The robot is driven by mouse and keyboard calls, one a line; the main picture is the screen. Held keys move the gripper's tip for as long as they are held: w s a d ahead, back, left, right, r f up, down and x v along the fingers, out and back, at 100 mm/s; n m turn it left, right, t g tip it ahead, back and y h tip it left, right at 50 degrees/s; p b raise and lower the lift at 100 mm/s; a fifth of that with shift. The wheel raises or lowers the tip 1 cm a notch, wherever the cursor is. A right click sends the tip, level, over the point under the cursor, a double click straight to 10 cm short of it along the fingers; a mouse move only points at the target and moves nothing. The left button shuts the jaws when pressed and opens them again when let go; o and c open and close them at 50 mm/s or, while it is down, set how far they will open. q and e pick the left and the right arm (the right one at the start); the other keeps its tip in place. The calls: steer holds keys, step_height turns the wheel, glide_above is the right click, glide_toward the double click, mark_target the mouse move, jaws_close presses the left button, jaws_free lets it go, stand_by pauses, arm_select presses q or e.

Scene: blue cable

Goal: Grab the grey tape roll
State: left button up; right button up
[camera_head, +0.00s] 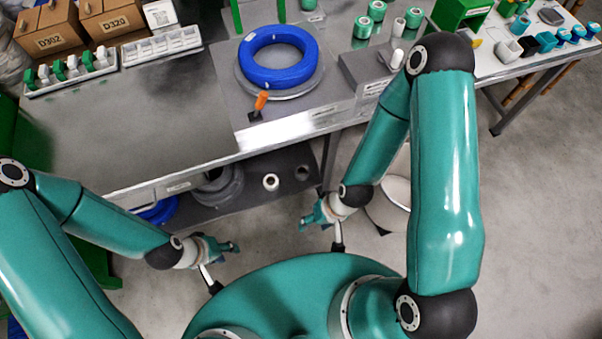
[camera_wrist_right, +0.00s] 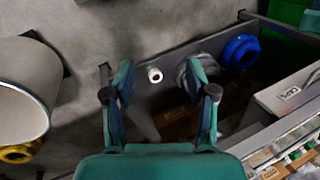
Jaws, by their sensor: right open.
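The grey tape roll (camera_head: 303,172) appears as a small dark grey ring on the low shelf under the bench in the head view, right of a white roll (camera_head: 270,181). I cannot make the grey roll out in the right wrist view, where my left-hand finger covers part of the shelf. My right gripper (camera_head: 318,212) is in front of the shelf, apart from the roll. In the right wrist view (camera_wrist_right: 160,78) its fingers are spread with nothing between them. My left gripper (camera_head: 233,247) hangs further left, away from the roll, and its opening is unclear.
A large grey coil (camera_head: 220,185) and a blue coil (camera_head: 160,211) lie further left on the shelf (camera_head: 240,202). The bench edge (camera_head: 290,128) overhangs it. A pale bin (camera_head: 393,200) stands right of my right gripper. A blue cable coil (camera_head: 278,75) sits on the bench.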

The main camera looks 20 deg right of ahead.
steer(key=o, duration=0.6)
step_height(320, 180, down, 6)
steer(key=b, duration=0.6)
steer(key=shift+f, duration=0.15)
steer(key=n+h+b, duration=0.3)
steer(key=n+b, duration=0.4)
steer(key=b, duration=2.9)
glide_above(303, 170)
steer(key=s, duration=0.2)
steer(key=shift+t, duration=0.4)
steer(key=f, duration=3.2)
steer(key=shift+s+a+f, duration=0.15)
steer(key=shift+a, duration=0.15)
step_height(303, 170, down, 5)
steer(key=shift+a+b, duration=0.15)
steer(key=shift+b, duration=1.1)
steer(key=shift+w+f, duration=0.2)
steer(key=shift+f, duration=0.15)
